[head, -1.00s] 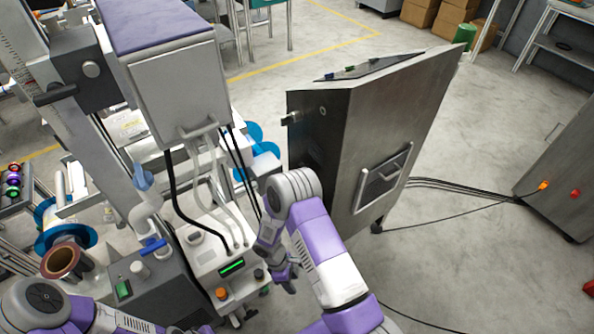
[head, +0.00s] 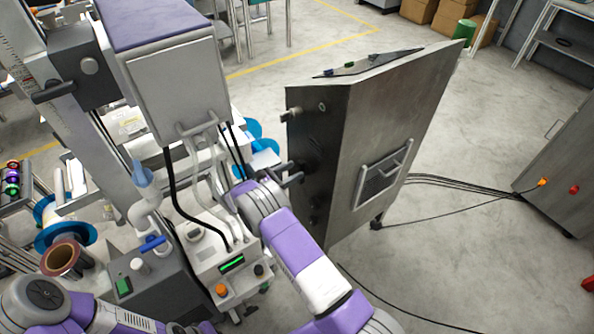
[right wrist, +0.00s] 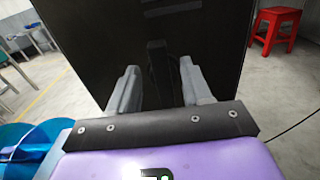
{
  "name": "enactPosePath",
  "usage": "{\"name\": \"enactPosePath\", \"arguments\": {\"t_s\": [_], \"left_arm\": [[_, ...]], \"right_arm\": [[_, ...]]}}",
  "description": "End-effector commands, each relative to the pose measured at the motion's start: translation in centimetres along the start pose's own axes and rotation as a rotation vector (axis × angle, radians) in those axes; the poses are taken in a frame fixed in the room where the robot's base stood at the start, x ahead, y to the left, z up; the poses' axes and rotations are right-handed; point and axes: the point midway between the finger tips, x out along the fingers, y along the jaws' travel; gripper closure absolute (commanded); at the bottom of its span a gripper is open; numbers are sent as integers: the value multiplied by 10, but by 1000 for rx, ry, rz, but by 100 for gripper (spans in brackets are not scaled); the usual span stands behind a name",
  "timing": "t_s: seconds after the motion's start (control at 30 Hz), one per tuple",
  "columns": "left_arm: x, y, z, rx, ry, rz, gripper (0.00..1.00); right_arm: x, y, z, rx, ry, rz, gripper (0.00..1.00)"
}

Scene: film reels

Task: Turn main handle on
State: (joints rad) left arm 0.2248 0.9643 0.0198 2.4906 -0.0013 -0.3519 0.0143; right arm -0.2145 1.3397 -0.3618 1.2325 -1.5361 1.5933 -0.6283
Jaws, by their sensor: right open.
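A grey metal cabinet (head: 400,115) stands right of centre in the head view. In the right wrist view its dark face (right wrist: 90,30) fills the upper middle. A dark upright bar (right wrist: 157,75), which looks like the handle, stands out against that face. My right gripper (right wrist: 155,85) is open, one finger on each side of the bar; I cannot tell whether either finger touches it. In the head view my right gripper (head: 292,172) is at the cabinet's left face, partly hidden by its own wrist. My left gripper is not in view; only my left arm shows at bottom left.
A white and grey machine (head: 185,90) with hoses and a control box (head: 225,262) stands close left of my right arm. A red stool (right wrist: 275,28) is beyond the cabinet in the right wrist view. Black cables (head: 455,187) run along the floor to the right.

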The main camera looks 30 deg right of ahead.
Motion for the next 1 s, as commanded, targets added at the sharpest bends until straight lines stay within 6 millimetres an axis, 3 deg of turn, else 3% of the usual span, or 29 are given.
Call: {"name": "enactPosePath", "arguments": {"t_s": [0.2,0.5,0.83,1.0], "left_arm": [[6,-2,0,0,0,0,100],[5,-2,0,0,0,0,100],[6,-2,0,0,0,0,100],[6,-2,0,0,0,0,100]], "right_arm": [[22,0,-1,0,1,-1,51],[25,0,0,0,2,0,51],[25,0,-1,0,3,0,100],[25,-1,-2,-2,6,0,100]]}}
